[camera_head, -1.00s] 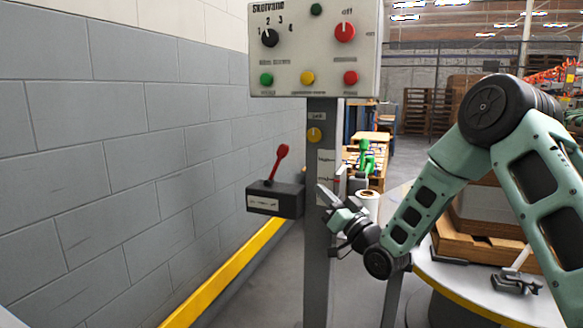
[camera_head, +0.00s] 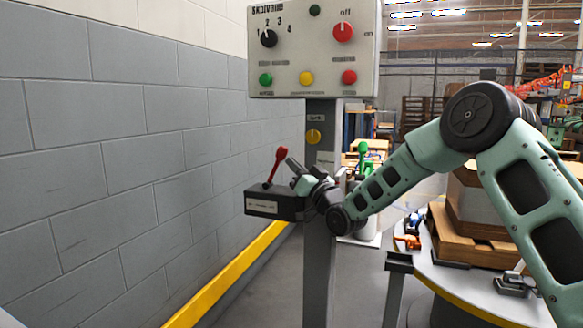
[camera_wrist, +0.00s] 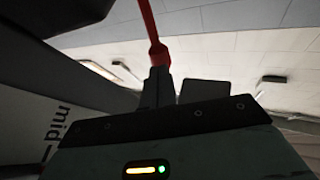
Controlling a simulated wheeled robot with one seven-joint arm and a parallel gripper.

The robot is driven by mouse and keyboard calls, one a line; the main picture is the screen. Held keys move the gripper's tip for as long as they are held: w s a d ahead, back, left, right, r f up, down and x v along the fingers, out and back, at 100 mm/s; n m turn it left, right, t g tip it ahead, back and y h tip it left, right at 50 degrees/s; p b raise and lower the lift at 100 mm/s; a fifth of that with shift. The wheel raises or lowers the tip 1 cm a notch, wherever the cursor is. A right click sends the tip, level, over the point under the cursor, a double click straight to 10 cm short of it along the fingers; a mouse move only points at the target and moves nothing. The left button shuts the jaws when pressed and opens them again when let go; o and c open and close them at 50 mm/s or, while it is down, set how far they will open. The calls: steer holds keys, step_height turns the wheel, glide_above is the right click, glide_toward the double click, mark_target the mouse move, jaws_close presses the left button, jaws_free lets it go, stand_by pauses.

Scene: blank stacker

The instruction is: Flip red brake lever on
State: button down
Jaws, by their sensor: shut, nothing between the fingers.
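The red brake lever (camera_head: 274,167) rises from a black box (camera_head: 262,205) fixed to the left of the grey post. It leans up and to the right, its knob at the top. My gripper (camera_head: 291,165) is shut and empty, just right of the lever knob, above the right part of the box. In the wrist view the red lever (camera_wrist: 150,28) comes down from the top edge, its knob close to my dark fingertips (camera_wrist: 160,80). I cannot tell whether they touch.
The control panel (camera_head: 312,50) with knobs and buttons tops the grey post (camera_head: 320,250). A block wall (camera_head: 120,150) stands at left, with a yellow floor rail (camera_head: 230,275) along it. A round table (camera_head: 470,290) carries wooden crates.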

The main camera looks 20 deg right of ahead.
steer(key=shift+x, duration=0.85)
steer(key=shift+r, duration=0.1)
